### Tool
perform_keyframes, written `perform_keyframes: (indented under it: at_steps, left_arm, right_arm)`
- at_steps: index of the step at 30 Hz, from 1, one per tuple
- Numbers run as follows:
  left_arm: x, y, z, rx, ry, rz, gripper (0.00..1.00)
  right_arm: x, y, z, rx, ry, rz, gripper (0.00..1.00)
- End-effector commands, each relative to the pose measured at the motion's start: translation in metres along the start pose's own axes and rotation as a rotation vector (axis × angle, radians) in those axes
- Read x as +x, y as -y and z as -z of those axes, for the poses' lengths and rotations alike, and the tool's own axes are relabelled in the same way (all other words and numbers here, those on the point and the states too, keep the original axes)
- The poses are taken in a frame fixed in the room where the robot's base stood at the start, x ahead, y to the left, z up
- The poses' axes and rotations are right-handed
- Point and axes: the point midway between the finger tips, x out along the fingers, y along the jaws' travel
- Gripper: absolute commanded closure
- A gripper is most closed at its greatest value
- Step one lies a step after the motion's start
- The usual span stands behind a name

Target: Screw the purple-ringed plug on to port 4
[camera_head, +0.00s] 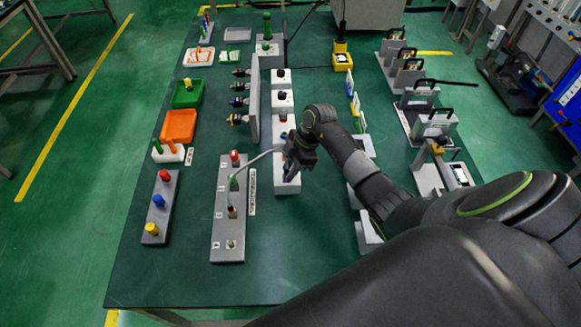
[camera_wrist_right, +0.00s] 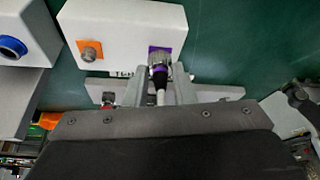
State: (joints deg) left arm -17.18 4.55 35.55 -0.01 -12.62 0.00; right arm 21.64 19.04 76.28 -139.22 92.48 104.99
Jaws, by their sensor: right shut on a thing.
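The purple-ringed plug (camera_wrist_right: 159,68), dark with a white cable end, sits between the fingers of my right gripper (camera_wrist_right: 160,88) in the right wrist view. It is at a purple square (camera_wrist_right: 153,50) on a white block (camera_wrist_right: 120,22); I cannot tell whether it is still seated there. In the head view my right gripper (camera_head: 289,166) is over the nearest white block (camera_head: 287,186), hiding the plug. My left gripper is not in view.
A pale cable (camera_head: 262,156) arches from the port board towards my right gripper. An orange square with a metal connector (camera_wrist_right: 90,52) is beside the plug. An upright grey panel (camera_head: 254,100) stands behind the board. Left are a button board (camera_head: 157,216) and an orange bin (camera_head: 179,126).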

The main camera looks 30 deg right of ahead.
Motion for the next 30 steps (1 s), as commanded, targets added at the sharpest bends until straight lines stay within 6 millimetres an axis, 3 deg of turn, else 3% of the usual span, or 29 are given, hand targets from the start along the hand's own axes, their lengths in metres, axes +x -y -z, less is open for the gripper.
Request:
perform_keyframes:
  at_steps: [11, 30]
  left_arm:
    - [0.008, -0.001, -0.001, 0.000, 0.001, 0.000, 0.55]
    - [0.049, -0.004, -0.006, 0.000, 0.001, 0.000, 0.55]
  right_arm:
    - [0.001, -0.002, -0.001, -0.103, 0.000, 0.042, 1.00]
    - [0.003, -0.008, 0.002, -0.637, -0.001, 0.262, 1.00]
